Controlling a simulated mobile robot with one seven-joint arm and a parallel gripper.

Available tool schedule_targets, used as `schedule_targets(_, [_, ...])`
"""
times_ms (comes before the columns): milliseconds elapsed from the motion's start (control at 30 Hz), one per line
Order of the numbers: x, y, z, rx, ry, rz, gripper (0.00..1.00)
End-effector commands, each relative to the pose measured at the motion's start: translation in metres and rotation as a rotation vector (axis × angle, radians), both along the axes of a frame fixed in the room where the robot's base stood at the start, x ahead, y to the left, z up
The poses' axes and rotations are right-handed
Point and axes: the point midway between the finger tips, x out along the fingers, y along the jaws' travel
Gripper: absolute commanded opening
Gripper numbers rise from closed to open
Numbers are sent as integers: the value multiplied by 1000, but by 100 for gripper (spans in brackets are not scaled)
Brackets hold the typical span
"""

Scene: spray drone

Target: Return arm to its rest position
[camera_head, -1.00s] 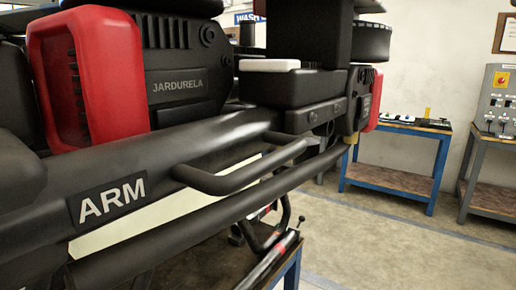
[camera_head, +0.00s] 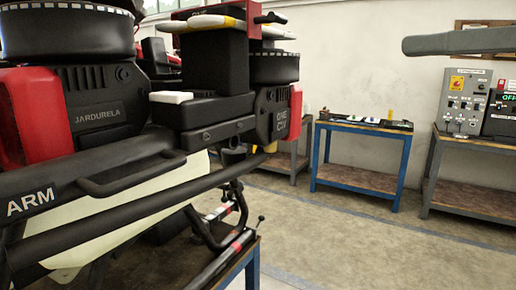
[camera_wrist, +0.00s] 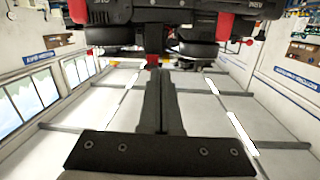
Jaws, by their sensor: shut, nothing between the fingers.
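My gripper (camera_wrist: 160,80) shows in the wrist view as two dark fingers pressed together in the middle, above a dark bar with screws. It is shut and holds nothing. It is clear of everything in that view. The large black and red spray drone (camera_head: 90,120) stands at the left of the head view, with "ARM" on its lower tube. It also shows along the top of the wrist view (camera_wrist: 110,12), beyond the fingertips. A grey rounded bar (camera_head: 465,42) reaches in from the right edge of the head view; it looks like part of my arm.
A blue-framed table (camera_head: 360,130) with small items stands by the back wall. A grey table (camera_head: 480,195) with control boxes (camera_head: 464,101) is to its right. The drone rests on a blue-framed stand (camera_head: 252,268). The floor (camera_head: 370,245) at front right is clear.

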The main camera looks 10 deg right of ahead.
Motion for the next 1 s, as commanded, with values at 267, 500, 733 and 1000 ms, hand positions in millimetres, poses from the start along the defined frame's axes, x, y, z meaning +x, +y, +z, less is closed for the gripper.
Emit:
schedule_targets(267, [39, 78, -38, -184, 371, -223, 0])
schedule_targets(500, [53, 91, -110, -328, 679, -469, 0])
schedule_targets(733, [42, 78, -163, -417, 869, -642, 0])
schedule_targets(1000, [36, 73, -181, -437, 916, -688, 0])
